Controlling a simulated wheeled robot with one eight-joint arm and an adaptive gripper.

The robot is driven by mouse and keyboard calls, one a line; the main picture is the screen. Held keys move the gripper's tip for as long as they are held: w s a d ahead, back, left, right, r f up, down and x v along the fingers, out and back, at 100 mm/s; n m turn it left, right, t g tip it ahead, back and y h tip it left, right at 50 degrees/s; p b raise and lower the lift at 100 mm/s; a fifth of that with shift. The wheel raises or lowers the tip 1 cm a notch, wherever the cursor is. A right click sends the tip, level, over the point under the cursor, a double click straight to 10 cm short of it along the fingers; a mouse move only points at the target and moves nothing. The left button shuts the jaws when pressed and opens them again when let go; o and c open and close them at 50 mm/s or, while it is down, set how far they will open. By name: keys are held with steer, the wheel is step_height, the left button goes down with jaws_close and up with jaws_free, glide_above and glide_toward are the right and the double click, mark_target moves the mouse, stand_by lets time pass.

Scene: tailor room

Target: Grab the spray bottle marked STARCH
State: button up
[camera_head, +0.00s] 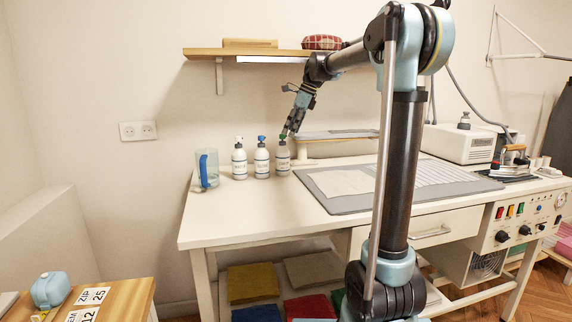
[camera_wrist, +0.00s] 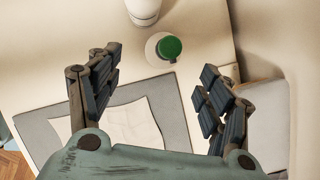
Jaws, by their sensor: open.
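Three white spray bottles stand in a row at the table's back left in the head view: one with a dark and white top (camera_head: 239,160), one with a blue top (camera_head: 262,160) and one with a green top (camera_head: 283,160). Their labels are too small to read, so I cannot tell which says STARCH. My gripper (camera_head: 290,131) is open, pointing down just above the green-topped bottle. In the wrist view, the green cap (camera_wrist: 169,47) shows between and beyond the fingers of my gripper (camera_wrist: 160,66). Part of another white bottle (camera_wrist: 143,9) is cut off at the top edge.
A glass jug with a blue handle (camera_head: 206,169) stands left of the bottles. A grey mat with pale cloth (camera_head: 340,204) covers the table's middle. A wooden shelf (camera_head: 200,53) hangs above. A white machine (camera_head: 458,144) stands at the right. The table's front left (camera_head: 225,220) is clear.

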mark_target(283, 154)
steer(key=x, duration=0.6)
steer(key=shift+w+d+f, duration=0.2)
steer(key=shift+w, duration=0.05)
steer(key=shift+x, duration=2.7)
steer(key=shift+d, duration=0.2)
steer(key=shift+c, duration=0.4)
steer(key=c, duration=1.4)
